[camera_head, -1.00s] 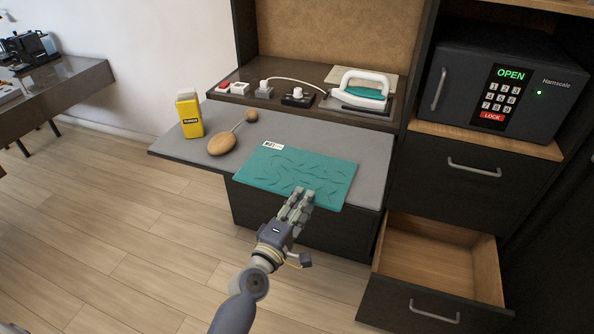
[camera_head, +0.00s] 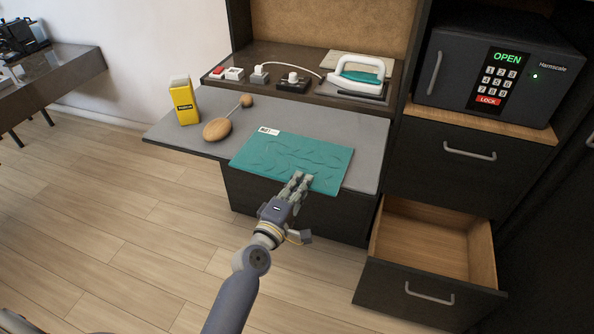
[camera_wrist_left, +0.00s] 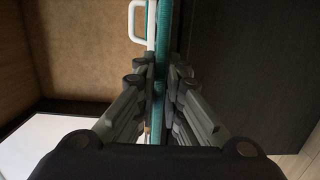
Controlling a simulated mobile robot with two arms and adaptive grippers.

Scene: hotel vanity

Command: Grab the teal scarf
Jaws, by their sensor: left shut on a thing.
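The teal scarf (camera_head: 285,157) lies flat on the grey pull-out shelf, with a small white label at its far left corner. Its front edge reaches the front edge of the shelf. My left gripper (camera_head: 297,182) is at the scarf's front edge, right of its middle, and is shut on it. In the left wrist view the scarf (camera_wrist_left: 161,50) shows edge-on as a thin teal strip between the fingers (camera_wrist_left: 160,88). My right gripper is not in view.
The grey shelf (camera_head: 365,160) also holds a yellow box (camera_head: 184,103) and a wooden brush (camera_head: 217,129) at left. An iron (camera_head: 357,75) and sockets stand behind. An open, empty drawer (camera_head: 430,245) juts out at lower right, below a safe (camera_head: 495,72).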

